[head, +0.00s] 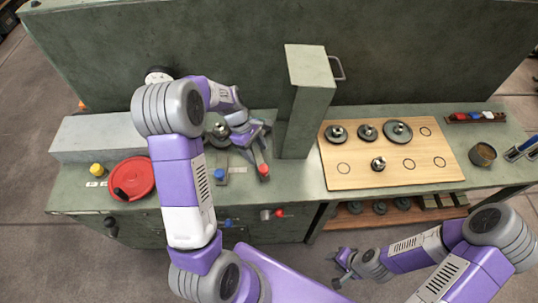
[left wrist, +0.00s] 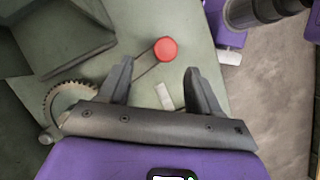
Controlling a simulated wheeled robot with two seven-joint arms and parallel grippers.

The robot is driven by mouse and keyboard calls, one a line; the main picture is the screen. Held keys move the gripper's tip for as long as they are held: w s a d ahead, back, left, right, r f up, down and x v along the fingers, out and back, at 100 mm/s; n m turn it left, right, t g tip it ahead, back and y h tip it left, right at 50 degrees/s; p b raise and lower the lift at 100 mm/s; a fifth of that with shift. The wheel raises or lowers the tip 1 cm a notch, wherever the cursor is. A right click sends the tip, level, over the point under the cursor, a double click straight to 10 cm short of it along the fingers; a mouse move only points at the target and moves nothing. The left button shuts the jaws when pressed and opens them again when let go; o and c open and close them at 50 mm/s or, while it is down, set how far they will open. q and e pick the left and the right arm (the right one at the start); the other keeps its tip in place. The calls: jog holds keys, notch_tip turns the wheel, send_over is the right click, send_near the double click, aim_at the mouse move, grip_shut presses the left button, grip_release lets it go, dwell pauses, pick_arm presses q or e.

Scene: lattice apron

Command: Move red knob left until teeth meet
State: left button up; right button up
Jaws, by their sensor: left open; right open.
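A red knob (head: 264,169) sits on the green bench at the end of a thin lever. In the left wrist view the red knob (left wrist: 165,49) lies just beyond the fingertips, between their lines. My left gripper (head: 251,146) is open and empty above the lever; its two fingers also show in the left wrist view (left wrist: 158,68). A toothed gear (left wrist: 62,100) is partly hidden behind the gripper body in that view. In the head view a gear (head: 219,131) is partly covered by my left arm. Whether teeth touch cannot be seen. My right gripper (head: 341,268) is open, low before the bench.
A blue knob (head: 219,174) stands left of the red one. A green post (head: 308,105) rises close on the right. A wooden board (head: 345,185) with several gears lies farther right. A red handwheel (head: 135,173) and yellow button (head: 97,169) are at left.

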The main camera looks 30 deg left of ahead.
aim_at(263, 168)
pick_arm(q)
jog(key=x, duration=0.4)
jog(key=s+b+x, duration=0.1)
jog(key=x, duration=0.2)
jog(key=shift+c, duration=0.2)
jog(key=shift+r, duration=0.1)
grip_shut()
